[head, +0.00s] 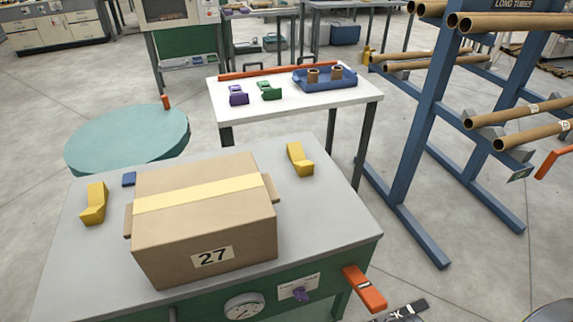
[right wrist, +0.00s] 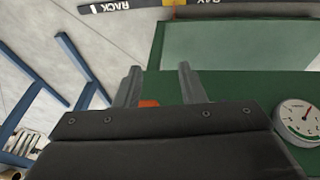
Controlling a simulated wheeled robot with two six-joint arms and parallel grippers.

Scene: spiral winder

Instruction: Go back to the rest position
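My right gripper (right wrist: 158,78) shows in the right wrist view with its two grey fingers apart and nothing held between their tips. It is in front of the green panel (right wrist: 215,88) of the machine, with the round gauge (right wrist: 298,122) to the right. A bit of an orange part (right wrist: 149,103) shows low between the fingers, mostly hidden by the gripper body; I cannot tell whether it touches. In the head view neither gripper shows. My left gripper is in no frame.
A box marked 27 (head: 205,225) sits on the grey table (head: 330,215) between two yellow blocks (head: 95,203). An orange handle (head: 364,289) juts out at the table's front right. A white table (head: 225,108) stands behind; a blue tube rack (head: 425,130) stands right. Floor between is clear.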

